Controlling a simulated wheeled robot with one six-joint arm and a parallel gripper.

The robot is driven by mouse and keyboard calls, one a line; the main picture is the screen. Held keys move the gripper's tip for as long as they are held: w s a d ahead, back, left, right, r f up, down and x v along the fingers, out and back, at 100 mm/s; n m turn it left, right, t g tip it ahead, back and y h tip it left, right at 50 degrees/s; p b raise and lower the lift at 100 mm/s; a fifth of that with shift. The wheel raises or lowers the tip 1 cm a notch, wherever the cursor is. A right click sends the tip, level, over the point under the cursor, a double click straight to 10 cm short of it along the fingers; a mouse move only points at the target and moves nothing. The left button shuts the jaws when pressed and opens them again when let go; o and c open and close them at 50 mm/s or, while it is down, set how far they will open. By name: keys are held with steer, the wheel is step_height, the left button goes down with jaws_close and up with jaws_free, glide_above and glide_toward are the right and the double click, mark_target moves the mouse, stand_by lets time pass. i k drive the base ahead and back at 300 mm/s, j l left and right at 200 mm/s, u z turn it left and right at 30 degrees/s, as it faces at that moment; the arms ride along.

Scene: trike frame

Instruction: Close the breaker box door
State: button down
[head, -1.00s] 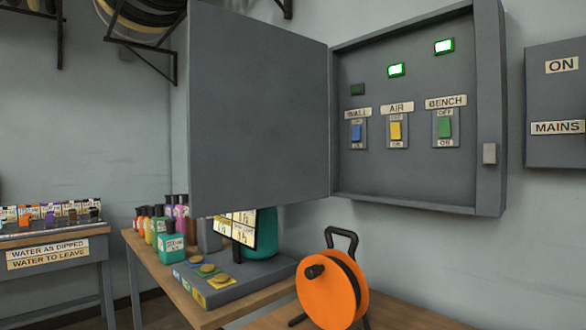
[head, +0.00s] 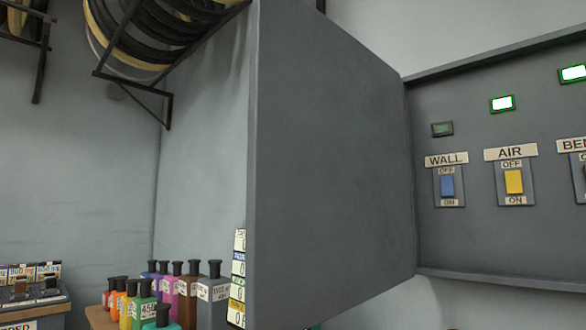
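The breaker box door (head: 330,170) is a flat grey panel in the middle of the head view. It stands wide open, hinged at the left side of the breaker box (head: 480,248), and swings out towards me. The box interior shows a blue WALL switch (head: 448,186), a yellow AIR switch (head: 514,182) and part of a BENCH switch at the right edge. The lamps above AIR (head: 502,104) and BENCH (head: 573,74) glow green; the WALL lamp (head: 442,129) is dim. The box's right side is out of frame. My gripper is not in view.
Coloured bottles (head: 180,290) stand on a bench at the lower left, partly behind the door. A wall rack with tyres (head: 150,40) hangs at the upper left. A labelled rack of small items (head: 30,285) is at the far lower left.

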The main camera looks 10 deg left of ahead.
mark_target(328, 227)
steer(key=i+j, duration=0.2)
steer(key=j, duration=0.2)
steer(key=i+j, duration=0.2)
steer(key=j, duration=0.15)
steer(key=i+j, duration=0.25)
steer(key=j, duration=0.15)
steer(key=i+j, duration=0.2)
steer(key=j, duration=0.15)
steer(key=i+j, duration=0.2)
steer(key=j, duration=0.2)
steer(key=j+z, duration=0.1)
steer(key=z, duration=0.35)
steer(key=i+j+z, duration=0.1)
steer(key=z, duration=0.3)
steer(key=j+z, duration=0.1)
steer(key=z, duration=0.35)
steer(key=j+z, duration=0.15)
steer(key=z, duration=0.25)
steer(key=k+j+z, duration=0.1)
steer(key=k, duration=0.55)
